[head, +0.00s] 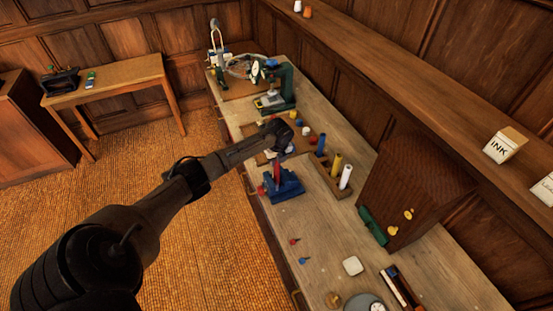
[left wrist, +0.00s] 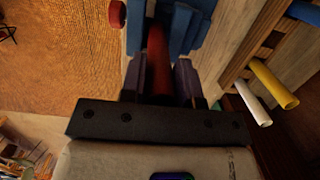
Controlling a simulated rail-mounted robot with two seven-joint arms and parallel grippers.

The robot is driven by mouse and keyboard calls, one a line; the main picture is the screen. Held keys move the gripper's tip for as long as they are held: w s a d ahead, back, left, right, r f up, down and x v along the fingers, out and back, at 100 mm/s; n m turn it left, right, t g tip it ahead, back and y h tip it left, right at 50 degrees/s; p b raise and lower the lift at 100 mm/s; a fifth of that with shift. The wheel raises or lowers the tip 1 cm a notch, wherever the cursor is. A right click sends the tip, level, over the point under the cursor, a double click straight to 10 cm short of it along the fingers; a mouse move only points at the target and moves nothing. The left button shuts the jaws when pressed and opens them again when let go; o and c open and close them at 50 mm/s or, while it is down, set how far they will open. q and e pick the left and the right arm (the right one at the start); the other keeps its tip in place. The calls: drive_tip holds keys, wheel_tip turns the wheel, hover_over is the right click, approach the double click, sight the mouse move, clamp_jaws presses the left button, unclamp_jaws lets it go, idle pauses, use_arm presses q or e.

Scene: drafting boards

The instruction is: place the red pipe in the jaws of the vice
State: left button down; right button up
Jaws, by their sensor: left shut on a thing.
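The blue vice (head: 285,188) stands near the front edge of the long bench. My left gripper (head: 277,151) is over it, pointing down. In the left wrist view its two fingers (left wrist: 158,80) are shut on the red pipe (left wrist: 157,58). The pipe also shows in the head view (head: 276,172), upright or nearly so, at the vice. In the left wrist view the pipe's far end lies by the blue parts of the vice (left wrist: 183,28). I cannot tell whether it is between the jaws or touches them. My right gripper is not in view.
A wooden rack right of the vice holds a yellow pipe (head: 335,165), a white pipe (head: 345,177) and a blue pipe (head: 321,143). A green machine (head: 284,84) stands farther back. Small red and blue pieces lie in front, with free bench around them.

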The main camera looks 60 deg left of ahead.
use_arm(q)
drive_tip(key=c, duration=0.8)
unclamp_jaws()
drive_tip(key=shift+c, duration=0.2)
drive_tip(key=shift+r, duration=0.1)
